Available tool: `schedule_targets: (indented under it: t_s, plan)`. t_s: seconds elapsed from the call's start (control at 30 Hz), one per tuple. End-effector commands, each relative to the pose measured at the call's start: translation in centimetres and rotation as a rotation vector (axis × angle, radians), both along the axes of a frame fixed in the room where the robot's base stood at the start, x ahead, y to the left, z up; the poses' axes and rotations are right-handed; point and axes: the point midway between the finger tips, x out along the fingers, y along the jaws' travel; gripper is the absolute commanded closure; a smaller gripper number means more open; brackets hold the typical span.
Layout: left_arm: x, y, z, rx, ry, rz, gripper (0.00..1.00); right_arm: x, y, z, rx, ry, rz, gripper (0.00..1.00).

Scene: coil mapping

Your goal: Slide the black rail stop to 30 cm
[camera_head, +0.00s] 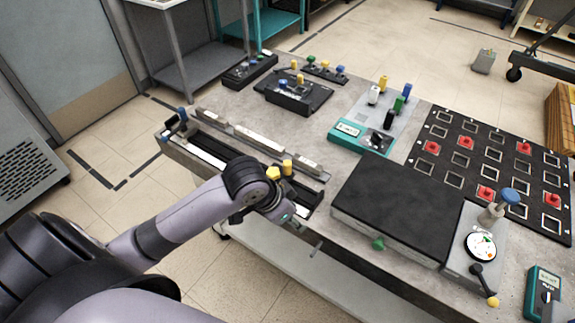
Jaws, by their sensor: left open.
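A long rail assembly (208,153) with a pale strip and dark channel runs along the front left edge of the grey table. A dark block with a blue knob (183,115) stands at its left end. A yellow knob (287,166) and a yellow piece (273,173) show near its right end. I cannot tell for sure which part is the black rail stop; the arm may cover it. My left gripper (284,214) is at the right part of the rail, mostly hidden behind its own wrist; its jaws are open. My right gripper is out of view.
A black-topped box (395,205) stands right of the rail, with a dial gauge (481,246) beside it. Behind are a teal device (362,137), a black grid plate (448,160) with red pieces, and black fixtures with coloured knobs (292,93).

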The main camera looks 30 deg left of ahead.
Motion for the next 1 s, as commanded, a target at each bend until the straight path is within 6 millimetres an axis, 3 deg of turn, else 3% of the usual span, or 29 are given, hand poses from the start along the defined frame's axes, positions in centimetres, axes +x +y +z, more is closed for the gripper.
schedule_targets:
  t_s: [0.03,0.2,0.4,0.5,0.67,1.0]
  plan:
    - [1.8,1.4,1.5,0.022,-0.010,-0.010,0.59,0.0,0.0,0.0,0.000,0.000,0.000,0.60]
    - [6.2,6.1,6.3,0.048,0.008,0.021,0.59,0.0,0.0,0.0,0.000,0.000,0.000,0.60]
    - [8.6,10.7,11.3,0.042,0.027,0.109,0.59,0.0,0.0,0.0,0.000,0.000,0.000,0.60]
    - [8.9,11.7,12.6,0.033,0.032,0.134,0.59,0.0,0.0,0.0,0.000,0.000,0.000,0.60]
    - [9.3,11.9,12.2,0.027,0.037,0.144,0.59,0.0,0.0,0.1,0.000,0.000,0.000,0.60]
    - [11.6,11.0,6.2,0.027,0.038,0.143,0.59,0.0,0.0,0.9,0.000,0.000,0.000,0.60]
